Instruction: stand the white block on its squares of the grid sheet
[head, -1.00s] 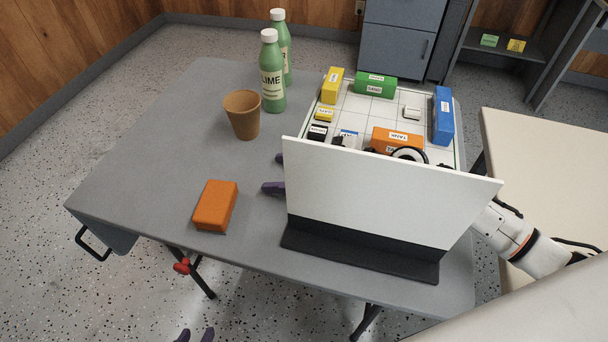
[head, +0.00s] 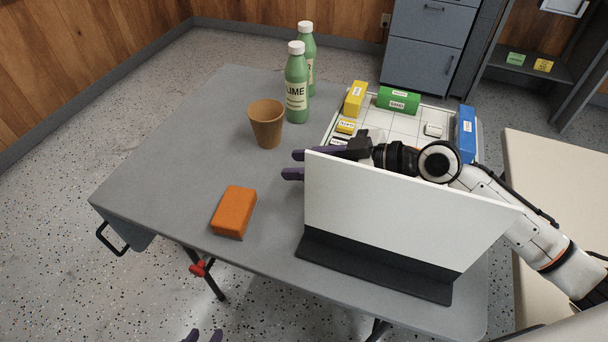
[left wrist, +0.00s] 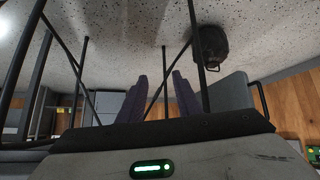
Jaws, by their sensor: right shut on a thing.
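The grid sheet (head: 400,125) lies at the back right of the table, partly hidden by my right arm and a white upright panel. My left gripper (head: 204,336) is at the bottom edge, away from the table. In the left wrist view its fingers (left wrist: 160,85) are apart and empty.
The white panel (head: 400,215) on a dark foot blocks the view. Yellow (head: 355,99), green (head: 398,100) and blue (head: 466,134) blocks border the sheet. A brown cup (head: 266,123), green bottles (head: 297,88) and an orange brick (head: 233,211) stand left.

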